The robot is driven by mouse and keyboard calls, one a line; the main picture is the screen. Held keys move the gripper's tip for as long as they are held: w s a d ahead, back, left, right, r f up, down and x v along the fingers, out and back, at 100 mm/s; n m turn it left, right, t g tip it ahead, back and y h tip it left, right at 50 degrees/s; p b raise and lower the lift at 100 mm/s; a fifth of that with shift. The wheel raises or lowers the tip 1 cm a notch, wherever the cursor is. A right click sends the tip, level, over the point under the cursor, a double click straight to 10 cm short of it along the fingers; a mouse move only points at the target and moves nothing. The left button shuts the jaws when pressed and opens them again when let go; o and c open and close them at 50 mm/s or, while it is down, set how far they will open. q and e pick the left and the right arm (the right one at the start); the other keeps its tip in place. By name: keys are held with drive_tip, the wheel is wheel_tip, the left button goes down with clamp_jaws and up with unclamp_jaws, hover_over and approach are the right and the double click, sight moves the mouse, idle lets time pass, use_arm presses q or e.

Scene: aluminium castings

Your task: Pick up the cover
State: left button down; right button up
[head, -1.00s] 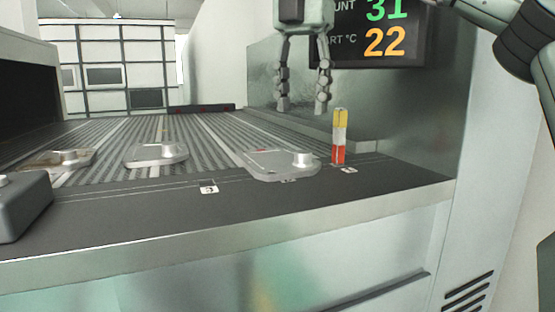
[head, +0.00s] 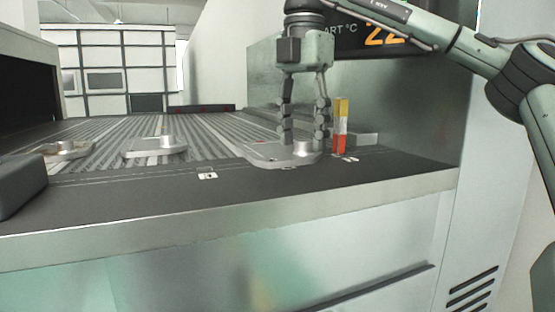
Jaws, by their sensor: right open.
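Three flat grey cast covers with a raised round boss lie at the front of the belt in the head view. The right cover (head: 266,153) lies nearest my right gripper. The middle cover (head: 155,149) and the left cover (head: 62,150) lie farther left. My right gripper (head: 304,142) points straight down over the right cover. Its fingers are open, one on either side of the boss (head: 303,148), with the tips low beside it. I cannot tell whether they touch. My left gripper is not in view.
A yellow, white and red upright block (head: 340,127) stands just right of the gripper. A dark grey box (head: 20,184) sits at the left edge. A metal side wall and a display (head: 380,38) stand behind. The dark front strip (head: 240,190) is mostly clear.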

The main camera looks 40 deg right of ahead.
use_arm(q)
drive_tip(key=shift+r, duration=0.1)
use_arm(e)
drive_tip(key=shift+c, duration=0.3)
clamp_jaws()
